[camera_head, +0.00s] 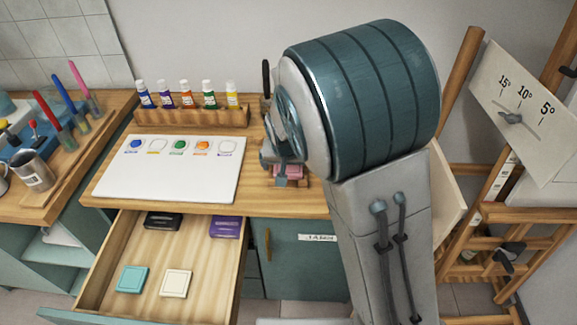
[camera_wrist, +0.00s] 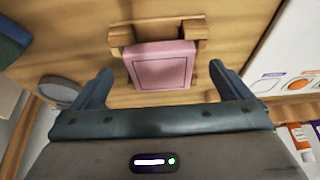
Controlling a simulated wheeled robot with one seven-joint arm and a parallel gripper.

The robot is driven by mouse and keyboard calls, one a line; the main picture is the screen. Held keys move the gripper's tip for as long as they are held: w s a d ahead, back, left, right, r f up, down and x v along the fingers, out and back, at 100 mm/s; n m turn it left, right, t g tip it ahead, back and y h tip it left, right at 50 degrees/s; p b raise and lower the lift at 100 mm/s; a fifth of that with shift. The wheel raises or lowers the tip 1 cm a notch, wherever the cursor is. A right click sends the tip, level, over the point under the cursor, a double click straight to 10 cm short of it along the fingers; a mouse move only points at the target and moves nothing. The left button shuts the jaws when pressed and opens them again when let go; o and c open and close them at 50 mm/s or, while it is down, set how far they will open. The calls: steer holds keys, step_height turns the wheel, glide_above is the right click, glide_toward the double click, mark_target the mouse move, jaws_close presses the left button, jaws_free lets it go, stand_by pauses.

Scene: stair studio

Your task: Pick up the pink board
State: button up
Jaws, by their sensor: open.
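The pink board (camera_wrist: 160,66) is a small square block with an inset border. In the wrist view it leans in a small wooden holder (camera_wrist: 118,37) on the wooden counter. My gripper (camera_wrist: 160,82) is open, with one finger on each side of the board and gaps between them and it. In the head view only a bit of the pink board (camera_head: 291,171) shows below my gripper (camera_head: 283,172); my arm hides the rest. I cannot tell from these views how far the fingertips are above the counter.
A white palette sheet (camera_head: 165,185) with paint spots lies left of my gripper. Paint tubes stand in a wooden rack (camera_head: 190,117) behind it. An open drawer (camera_head: 112,265) below holds several small boards. A wooden easel (camera_head: 480,175) stands at the right.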

steer(key=shift+x, duration=1.1)
steer(key=c, duration=1.1)
steer(key=shift+o, duration=0.2)
